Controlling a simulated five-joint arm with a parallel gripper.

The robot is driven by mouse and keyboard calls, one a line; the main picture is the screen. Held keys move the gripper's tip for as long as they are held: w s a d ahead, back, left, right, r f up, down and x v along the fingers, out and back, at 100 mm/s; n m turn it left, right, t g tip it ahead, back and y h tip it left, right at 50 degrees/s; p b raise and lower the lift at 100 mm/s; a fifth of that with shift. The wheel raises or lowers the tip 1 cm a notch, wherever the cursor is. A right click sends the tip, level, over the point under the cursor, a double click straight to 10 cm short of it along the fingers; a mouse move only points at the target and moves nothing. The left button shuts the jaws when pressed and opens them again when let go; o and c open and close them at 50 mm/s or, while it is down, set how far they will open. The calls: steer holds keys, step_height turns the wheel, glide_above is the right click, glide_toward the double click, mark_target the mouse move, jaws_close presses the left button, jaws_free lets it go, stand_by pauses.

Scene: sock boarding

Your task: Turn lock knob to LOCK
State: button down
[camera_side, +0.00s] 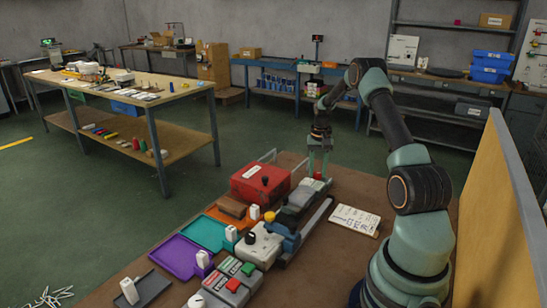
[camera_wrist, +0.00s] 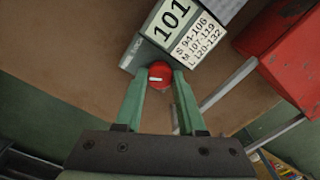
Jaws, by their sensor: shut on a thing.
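The round red knob (camera_wrist: 160,75) has a short white mark that lies roughly level in the wrist view. It sits at the edge of a grey block (camera_wrist: 134,57) whose small lettering I cannot read. My gripper (camera_wrist: 158,82) is shut on the knob, one green finger on each side. In the side view, my gripper (camera_side: 318,165) points down at the far end of the fixture, with a little red of the knob (camera_side: 318,176) showing below the fingers. Which setting the knob points to cannot be read.
A red box (camera_side: 262,182) stands left of my gripper. Pale plates on the block read "101" (camera_wrist: 171,18) and list number ranges. A printed card (camera_side: 355,219) lies to the right. Purple (camera_side: 180,255) and teal (camera_side: 208,232) trays and a button box (camera_side: 225,285) are nearer.

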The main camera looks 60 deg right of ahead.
mark_target(318, 172)
steer(key=m, duration=0.6)
steer(key=shift+r+m, duration=0.1)
steer(key=shift+m, duration=0.3)
steer(key=m, duration=0.6)
steer(key=shift+m, duration=0.3)
steer(key=c, duration=0.8)
jaws_free()
steer(key=shift+o, duration=0.2)
step_height(318, 172, up, 12)
